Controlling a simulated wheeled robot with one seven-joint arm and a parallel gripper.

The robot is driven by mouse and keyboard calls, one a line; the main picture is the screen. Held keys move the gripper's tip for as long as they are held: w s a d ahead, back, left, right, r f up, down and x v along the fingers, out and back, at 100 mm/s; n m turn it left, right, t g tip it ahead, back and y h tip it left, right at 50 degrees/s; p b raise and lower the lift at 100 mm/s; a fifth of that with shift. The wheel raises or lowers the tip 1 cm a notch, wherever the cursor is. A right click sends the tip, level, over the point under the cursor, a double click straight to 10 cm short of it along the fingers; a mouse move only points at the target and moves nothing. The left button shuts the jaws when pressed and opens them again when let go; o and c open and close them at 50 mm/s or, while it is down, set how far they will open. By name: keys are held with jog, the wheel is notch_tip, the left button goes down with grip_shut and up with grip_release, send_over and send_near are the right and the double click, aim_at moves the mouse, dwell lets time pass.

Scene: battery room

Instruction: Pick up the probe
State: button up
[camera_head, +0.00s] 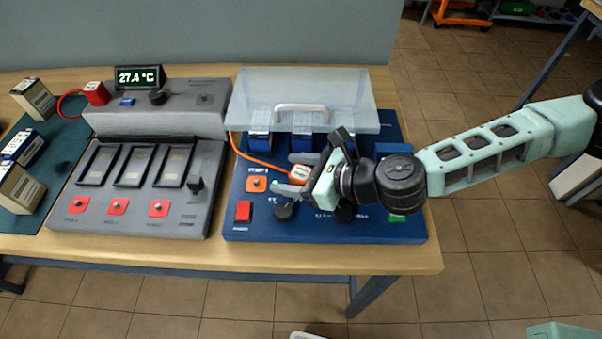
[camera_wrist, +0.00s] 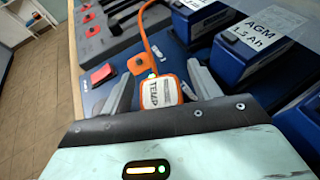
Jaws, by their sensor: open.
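The probe (camera_wrist: 160,92) is a small white block with an orange edge, a TEMP label and an orange cable. In the wrist view it lies between the two grey fingers of my gripper (camera_wrist: 159,80), which are open with a gap on each side. In the head view the probe (camera_head: 300,174) is at the blue station, at the fingertips of my gripper (camera_head: 289,176). My gripper partly hides that part of the station. I cannot tell whether the fingers touch the probe.
The blue station (camera_head: 330,232) holds several batteries under a raised clear lid (camera_head: 345,90) with a white handle (camera_head: 301,107). A grey station (camera_head: 190,215) with a red block (camera_head: 95,93) stands to the left. Batteries (camera_head: 32,97) sit on a mat at far left.

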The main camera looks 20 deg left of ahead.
jog(key=c, duration=1.2)
jog(key=shift+o, duration=0.2)
